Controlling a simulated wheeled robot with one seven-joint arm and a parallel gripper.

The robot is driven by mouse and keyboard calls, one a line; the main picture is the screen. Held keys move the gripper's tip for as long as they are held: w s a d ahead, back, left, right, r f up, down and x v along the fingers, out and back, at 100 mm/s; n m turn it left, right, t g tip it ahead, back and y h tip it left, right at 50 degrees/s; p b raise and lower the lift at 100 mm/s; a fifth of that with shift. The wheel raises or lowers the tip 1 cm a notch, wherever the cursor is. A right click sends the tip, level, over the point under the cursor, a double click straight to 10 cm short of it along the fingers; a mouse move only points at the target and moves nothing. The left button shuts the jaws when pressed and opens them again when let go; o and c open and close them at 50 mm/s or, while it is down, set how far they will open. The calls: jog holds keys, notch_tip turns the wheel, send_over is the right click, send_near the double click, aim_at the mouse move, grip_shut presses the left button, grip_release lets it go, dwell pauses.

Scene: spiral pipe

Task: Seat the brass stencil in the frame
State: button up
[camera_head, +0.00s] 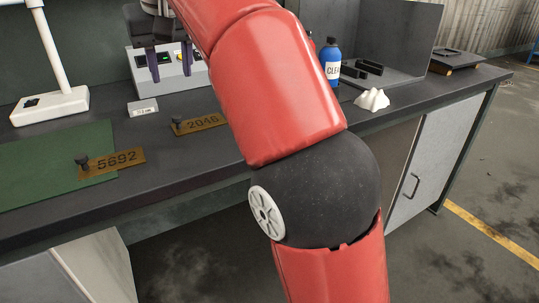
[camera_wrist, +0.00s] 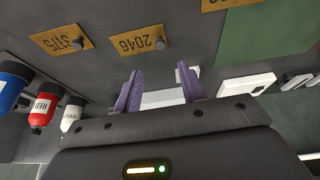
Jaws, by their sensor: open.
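Brass stencils with dark knobs lie flat on the dark bench. One marked 2046 (camera_head: 205,123) lies left of my arm and also shows in the wrist view (camera_wrist: 130,43). One marked 5692 (camera_head: 122,160) lies partly on the green mat. A third, which seems to read 3175 (camera_wrist: 52,42), is hidden by my arm in the head view. My gripper (camera_head: 169,64) has purple fingers, apart and empty, in front of a grey box with buttons (camera_head: 196,82). The fingers also show in the wrist view (camera_wrist: 162,88). I cannot tell which part is the frame.
A white lamp (camera_head: 50,105) stands at the left. A small labelled block (camera_head: 143,107) lies before the grey box. A blue bottle (camera_head: 331,64) and a white lump (camera_head: 372,99) are right of my arm. A red bottle (camera_wrist: 42,112) stands at the wrist view's left.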

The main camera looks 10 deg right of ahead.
jog(key=shift+d, duration=0.1)
